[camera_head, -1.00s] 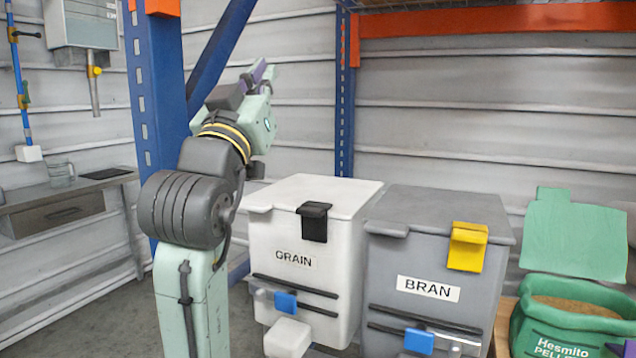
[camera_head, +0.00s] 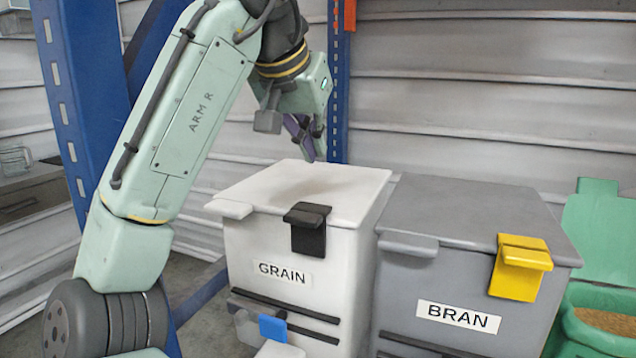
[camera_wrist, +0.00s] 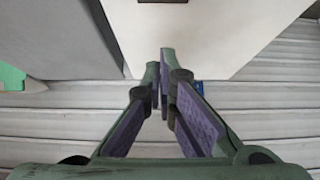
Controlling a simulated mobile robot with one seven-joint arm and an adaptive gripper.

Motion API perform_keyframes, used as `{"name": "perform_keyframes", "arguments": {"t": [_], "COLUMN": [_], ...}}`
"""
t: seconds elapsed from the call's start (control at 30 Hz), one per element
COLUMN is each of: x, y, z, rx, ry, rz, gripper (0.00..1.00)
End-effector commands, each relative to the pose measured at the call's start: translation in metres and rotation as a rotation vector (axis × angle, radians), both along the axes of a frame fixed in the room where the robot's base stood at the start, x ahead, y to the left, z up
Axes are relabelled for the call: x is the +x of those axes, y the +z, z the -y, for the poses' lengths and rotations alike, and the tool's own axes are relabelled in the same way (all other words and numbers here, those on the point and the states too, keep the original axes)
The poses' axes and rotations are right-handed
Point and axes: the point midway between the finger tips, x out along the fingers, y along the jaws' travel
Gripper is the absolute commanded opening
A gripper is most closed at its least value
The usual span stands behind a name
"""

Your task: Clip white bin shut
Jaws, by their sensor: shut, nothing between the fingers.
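The white bin (camera_head: 300,250), labelled GRAIN, stands in the middle of the head view with its white lid (camera_head: 290,185) lying down on top. A black clip (camera_head: 307,228) sits at the lid's front edge and hangs down the front face; I cannot tell whether it is fastened. My gripper (camera_head: 308,152) is shut and empty, pointing down near the lid's back edge, away from the clip. In the wrist view my gripper (camera_wrist: 160,65) has its fingertips together in front of the white lid (camera_wrist: 215,30). I cannot tell whether they touch it.
A grey bin (camera_head: 450,285) labelled BRAN with a yellow clip (camera_head: 518,268) stands close on the right. A green sack (camera_head: 590,325) is beyond it. A blue rack post (camera_head: 338,80) rises behind the white bin. A corrugated wall (camera_head: 480,110) closes the back.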

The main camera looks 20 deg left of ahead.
Motion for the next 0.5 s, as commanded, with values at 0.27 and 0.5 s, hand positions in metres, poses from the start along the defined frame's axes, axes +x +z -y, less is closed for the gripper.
{"name": "perform_keyframes", "arguments": {"t": [0.27,0.5], "x": [0.002,0.022], "y": [-0.002,-0.027], "z": [0.0,0.001], "rx": [-0.001,-0.003], "ry": [-0.001,-0.003], "rz": [0.003,0.002], "gripper": [0.0,0.0]}}
